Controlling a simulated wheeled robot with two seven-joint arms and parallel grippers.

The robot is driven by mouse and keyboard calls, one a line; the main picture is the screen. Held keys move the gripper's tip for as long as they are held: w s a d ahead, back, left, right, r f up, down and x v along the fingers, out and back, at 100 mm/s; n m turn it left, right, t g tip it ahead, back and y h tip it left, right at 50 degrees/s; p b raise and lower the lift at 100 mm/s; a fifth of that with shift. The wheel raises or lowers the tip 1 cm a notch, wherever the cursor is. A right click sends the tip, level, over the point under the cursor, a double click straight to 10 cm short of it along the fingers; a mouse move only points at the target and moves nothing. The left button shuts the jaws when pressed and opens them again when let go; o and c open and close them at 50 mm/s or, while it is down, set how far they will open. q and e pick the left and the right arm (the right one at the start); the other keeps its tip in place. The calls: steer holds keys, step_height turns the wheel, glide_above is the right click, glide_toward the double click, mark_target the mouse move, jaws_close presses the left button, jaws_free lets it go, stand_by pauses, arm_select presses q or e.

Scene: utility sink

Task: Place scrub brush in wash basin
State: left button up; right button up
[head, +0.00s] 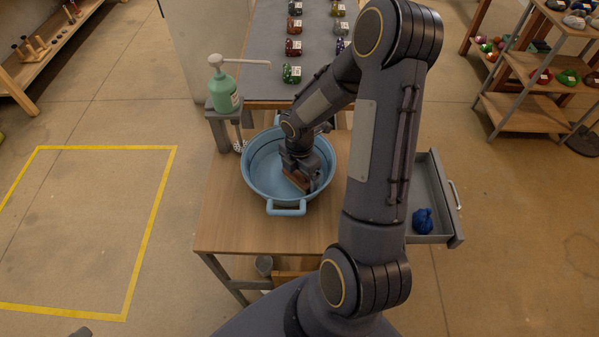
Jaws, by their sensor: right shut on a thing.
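The blue wash basin (258,192) stands on the wooden table, with its near handle toward me. My right gripper (299,178) reaches down inside the basin from above. It is shut on the scrub brush (296,181), whose brown, wood-coloured body shows low in the basin. The gripper and arm hide part of the brush and the far right of the basin. I cannot tell whether the brush touches the basin floor. My left gripper is not in view.
A green pump bottle (223,92) stands on a small raised stand left of the basin. An open grey drawer (437,190) sticks out at the right with a blue lump (423,221) in it. The wooden tabletop (225,225) is bare in front of the basin.

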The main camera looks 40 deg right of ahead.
steer(key=shift+f, duration=0.2)
steer(key=o, duration=0.7)
step_height(320, 180, up, 12)
steer(key=shift+r+p, duration=0.25)
steer(key=shift+p, duration=0.05)
steer(key=s+a+r+m+t+y, duration=0.1)
steer(key=s+a+r+m+t, duration=0.1)
steer(key=m, duration=0.5)
steer(key=s+a+r+m+t+y, duration=0.1)
steer(key=s+a+r+m, duration=0.4)
steer(key=s+a+m, duration=0.1)
steer(key=s+a+r+m+t+y, duration=0.1)
steer(key=s+a+r+m+t, duration=0.1)
steer(key=s+a+r+m, duration=0.2)
steer(key=shift+s+a+m+t+y, duration=0.2)
steer(key=shift+s+a+m, duration=0.1)
steer(key=shift+s+m, duration=0.55)
steer(key=shift+s+a+m+t+y, duration=0.1)
steer(key=shift+s+a+m+y, duration=0.15)
steer(key=shift+s+m, duration=0.6)
steer(key=shift+w, duration=0.2)
